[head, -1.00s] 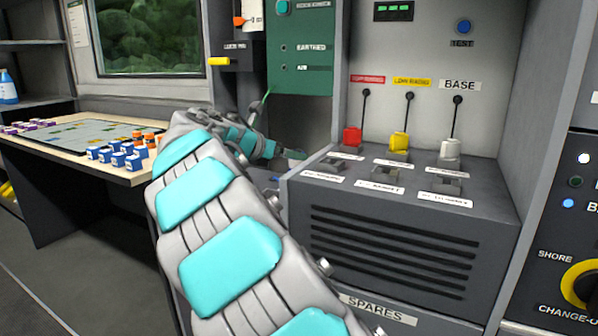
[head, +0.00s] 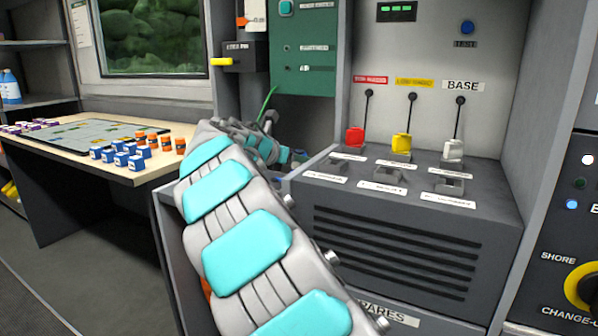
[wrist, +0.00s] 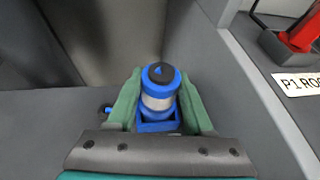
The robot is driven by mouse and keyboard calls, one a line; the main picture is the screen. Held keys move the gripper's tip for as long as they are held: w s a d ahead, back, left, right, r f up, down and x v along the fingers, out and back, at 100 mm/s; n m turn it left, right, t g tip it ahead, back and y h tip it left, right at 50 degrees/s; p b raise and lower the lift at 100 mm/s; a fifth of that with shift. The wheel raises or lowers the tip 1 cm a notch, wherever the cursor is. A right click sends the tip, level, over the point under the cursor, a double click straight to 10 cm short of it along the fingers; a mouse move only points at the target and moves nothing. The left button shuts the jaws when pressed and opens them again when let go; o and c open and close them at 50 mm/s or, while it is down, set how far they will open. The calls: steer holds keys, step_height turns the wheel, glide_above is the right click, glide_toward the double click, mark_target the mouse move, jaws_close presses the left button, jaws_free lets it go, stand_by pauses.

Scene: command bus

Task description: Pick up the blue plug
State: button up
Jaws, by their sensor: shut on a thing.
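The blue plug (wrist: 160,78) shows in the wrist view, with a dark cap and a pale band around its middle. My gripper (wrist: 158,100) has its two green fingers on either side of the plug and is shut on it. A blue square part shows at the plug's lower end, between the fingers. In the head view my arm hides the plug, and my gripper cannot be made out behind the grey console.
A table (head: 130,176) at left holds several blue and orange pieces. A grey wall rises close to the plug's right.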

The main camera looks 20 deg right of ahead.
jaws_close()
stand_by(0.3)
